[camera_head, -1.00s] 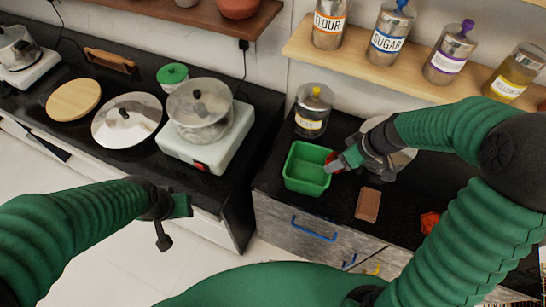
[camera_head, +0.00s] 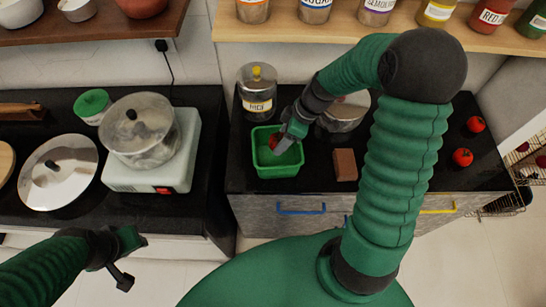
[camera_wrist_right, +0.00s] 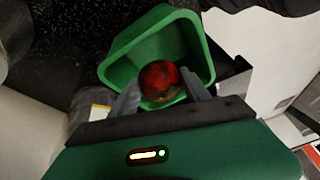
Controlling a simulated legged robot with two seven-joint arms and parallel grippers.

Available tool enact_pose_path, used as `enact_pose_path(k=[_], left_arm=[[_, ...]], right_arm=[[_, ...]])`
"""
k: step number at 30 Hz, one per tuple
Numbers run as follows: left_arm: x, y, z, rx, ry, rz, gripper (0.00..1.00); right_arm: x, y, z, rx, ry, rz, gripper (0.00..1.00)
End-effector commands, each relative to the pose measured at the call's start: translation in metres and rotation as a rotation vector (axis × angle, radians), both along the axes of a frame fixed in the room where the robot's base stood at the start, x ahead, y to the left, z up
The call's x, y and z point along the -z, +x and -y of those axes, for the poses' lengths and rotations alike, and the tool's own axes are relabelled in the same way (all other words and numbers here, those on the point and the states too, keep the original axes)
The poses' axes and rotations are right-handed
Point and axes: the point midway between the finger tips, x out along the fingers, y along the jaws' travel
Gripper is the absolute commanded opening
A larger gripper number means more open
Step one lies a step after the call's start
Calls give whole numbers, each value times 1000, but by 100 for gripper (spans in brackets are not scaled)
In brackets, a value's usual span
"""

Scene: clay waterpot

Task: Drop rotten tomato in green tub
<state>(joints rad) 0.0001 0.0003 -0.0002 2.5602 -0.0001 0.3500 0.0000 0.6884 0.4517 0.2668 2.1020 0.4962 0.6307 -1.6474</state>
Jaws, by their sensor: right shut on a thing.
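The green tub (camera_head: 262,167) stands on the black counter, near its front edge, below the labelled jar. My right gripper (camera_head: 283,143) is over the tub's right part, shut on the rotten tomato (camera_head: 274,141). In the right wrist view, the tomato (camera_wrist_right: 160,80), red with brownish patches, sits between the fingers (camera_wrist_right: 160,92), with the green tub (camera_wrist_right: 196,50) around and behind it. I cannot tell how far the tomato is above the tub's floor. My left gripper (camera_head: 128,260) is apart from the counter at lower left, its two fingers spread and empty.
A brown block (camera_head: 345,165) lies right of the tub. A metal jar (camera_head: 257,90) stands behind it, and a metal pot (camera_head: 345,110) is partly hidden by my right arm. Two red tomatoes (camera_head: 462,157) (camera_head: 476,124) lie at the right. A stove with a pot (camera_head: 140,130) is left.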

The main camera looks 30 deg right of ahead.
Motion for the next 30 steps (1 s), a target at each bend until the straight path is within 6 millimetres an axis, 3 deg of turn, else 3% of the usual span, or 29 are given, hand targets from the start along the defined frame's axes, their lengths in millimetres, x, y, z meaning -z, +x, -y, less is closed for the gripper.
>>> enact_pose_path(k=[5, 6, 11, 25, 30], left_arm=[[-1, 0, 0, 0, 0, 1, 36], [-1, 0, 0, 0, 0, 1, 36], [-1, 0, 0, 1, 0, 1, 36], [-1, 0, 0, 0, 0, 1, 36], [-3, 0, 0, 0, 0, 1, 36]], right_arm=[[0, -1, 5, 5, 4, 0, 12], [0, -1, 5, 4, 5, 0, 59], [0, 0, 5, 4, 4, -1, 80], [-3, 0, 4, 4, 2, 0, 81], [-31, -5, 15, 5, -2, 4, 81]])
